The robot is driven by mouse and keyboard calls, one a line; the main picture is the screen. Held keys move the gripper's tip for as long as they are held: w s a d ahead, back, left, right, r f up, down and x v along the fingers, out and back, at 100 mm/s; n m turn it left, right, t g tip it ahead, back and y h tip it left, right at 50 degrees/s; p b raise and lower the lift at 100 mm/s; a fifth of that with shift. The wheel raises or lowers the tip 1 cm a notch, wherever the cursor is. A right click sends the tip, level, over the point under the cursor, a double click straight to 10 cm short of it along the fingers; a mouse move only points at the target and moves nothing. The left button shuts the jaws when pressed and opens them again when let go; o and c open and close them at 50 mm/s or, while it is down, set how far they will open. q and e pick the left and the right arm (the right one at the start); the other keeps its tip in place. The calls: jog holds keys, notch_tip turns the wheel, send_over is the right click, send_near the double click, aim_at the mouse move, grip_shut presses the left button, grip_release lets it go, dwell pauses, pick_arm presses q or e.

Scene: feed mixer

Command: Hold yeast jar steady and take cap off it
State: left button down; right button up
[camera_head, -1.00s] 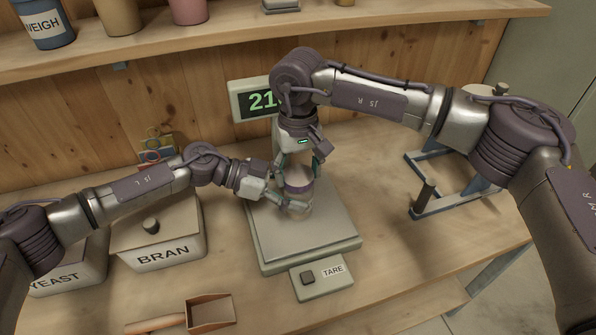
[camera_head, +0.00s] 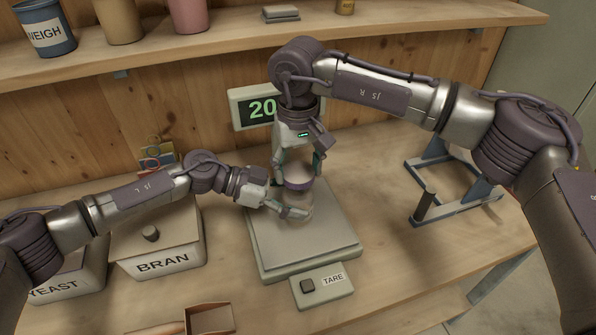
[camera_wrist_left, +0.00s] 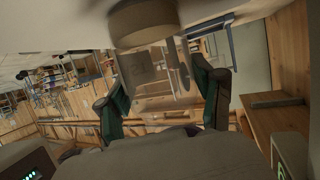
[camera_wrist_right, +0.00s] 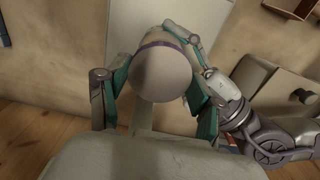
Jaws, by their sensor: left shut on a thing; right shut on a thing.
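The yeast jar (camera_head: 294,199) stands over the scale's plate, a see-through body with no label in view. My left gripper (camera_head: 286,207) is shut around its body from the left; the glass also shows between its fingers in the left wrist view (camera_wrist_left: 160,68). The cap (camera_head: 299,184), pale with a purple band, is above the body. My right gripper (camera_head: 300,166) is shut on the cap from above, and the cap's round top fills the space between its fingers in the right wrist view (camera_wrist_right: 160,75). The cap looks raised, but I cannot tell how wide any gap is.
The scale (camera_head: 318,240) has a lit display (camera_head: 262,108) behind it and a TARE button (camera_head: 307,285) in front. A BRAN bin (camera_head: 165,262) and a YEAST bin (camera_head: 62,285) stand left. A blue-grey metal frame (camera_head: 455,208) stands right. Bare table lies between scale and frame.

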notch_tip(320, 180, up, 3)
jog(key=shift+f, duration=0.15)
pick_arm(q)
jog(key=shift+c, duration=0.4)
grip_release()
jog(key=v, duration=1.2)
